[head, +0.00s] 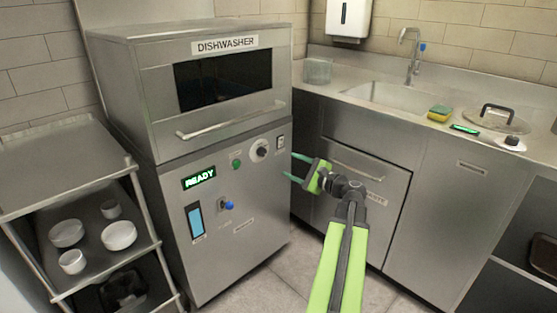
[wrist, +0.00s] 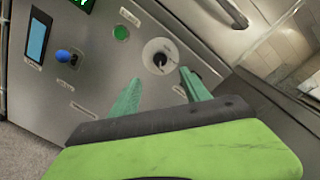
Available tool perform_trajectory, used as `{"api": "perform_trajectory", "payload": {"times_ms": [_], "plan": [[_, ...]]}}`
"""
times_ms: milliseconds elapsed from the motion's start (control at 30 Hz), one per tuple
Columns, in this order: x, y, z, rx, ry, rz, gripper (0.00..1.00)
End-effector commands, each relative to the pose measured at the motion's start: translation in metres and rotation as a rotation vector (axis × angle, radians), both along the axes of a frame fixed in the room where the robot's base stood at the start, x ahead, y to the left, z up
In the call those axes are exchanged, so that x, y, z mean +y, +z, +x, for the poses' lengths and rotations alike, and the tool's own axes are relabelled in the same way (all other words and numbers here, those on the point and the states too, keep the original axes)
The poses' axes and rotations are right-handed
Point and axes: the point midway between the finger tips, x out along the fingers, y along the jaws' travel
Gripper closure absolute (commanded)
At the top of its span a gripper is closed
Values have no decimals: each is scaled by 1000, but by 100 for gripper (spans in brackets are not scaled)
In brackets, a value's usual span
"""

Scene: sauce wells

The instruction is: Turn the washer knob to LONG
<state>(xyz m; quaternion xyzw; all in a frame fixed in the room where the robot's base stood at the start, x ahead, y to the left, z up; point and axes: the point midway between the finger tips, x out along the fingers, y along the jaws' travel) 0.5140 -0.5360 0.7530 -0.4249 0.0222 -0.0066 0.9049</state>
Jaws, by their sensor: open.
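The washer knob (head: 261,149) is a round dial with a dark centre on the front panel of the steel dishwasher (head: 222,215), right of a green button. In the wrist view the knob (wrist: 160,57) shows a pale round plate with a dark pointer; its markings are too small to read. My gripper (head: 293,166) is in front of the panel, a little right of and below the knob in the head view. Its green fingers are apart with nothing between them. In the wrist view the fingertips (wrist: 160,82) are on either side just below the knob, apart from it.
The dishwasher's door handle (head: 230,122) juts out above. A sink counter (head: 330,84) stands at right, a shelf cart with bowls (head: 67,233) at left.

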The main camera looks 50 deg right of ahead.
Motion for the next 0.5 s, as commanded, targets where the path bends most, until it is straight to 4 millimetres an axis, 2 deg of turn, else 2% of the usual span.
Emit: {"api": "perform_trajectory", "payload": {"times_ms": [33, 100, 200, 500], "plan": [[1, 1, -12, 0, -3, 0, 45], [1, 1, -23, 0, -1, 0, 45], [1, 1, -33, 0, -1, 0, 45], [1, 1, -38, -1, 1, 0, 45]]}}
